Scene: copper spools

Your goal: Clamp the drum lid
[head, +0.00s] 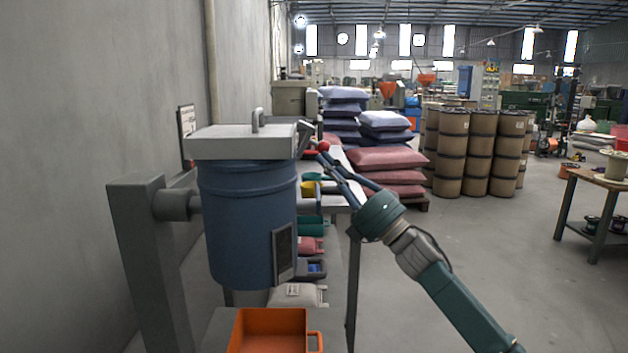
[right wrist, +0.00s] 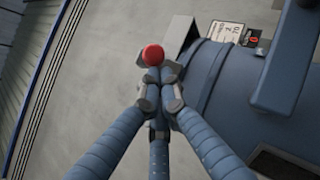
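The blue drum (head: 250,225) hangs on a grey stand at the left, with a flat grey lid (head: 240,142) on top that has a loop handle. A clamp lever (head: 305,137) with a red knob (head: 323,146) stands at the lid's right edge; the knob also shows in the right wrist view (right wrist: 153,55). My right gripper (head: 325,155) reaches in from the right, its fingers drawn together on the knob. The fingertips (right wrist: 157,84) hide where they meet the lever. My left gripper is not in view.
An orange bin (head: 268,332) sits below the drum. A bench with several small bins (head: 310,227) stands behind it. The grey stand (head: 155,260) and wall are close on the left. Stacked sacks (head: 385,160) and barrels stand farther back; the floor at right is mostly clear.

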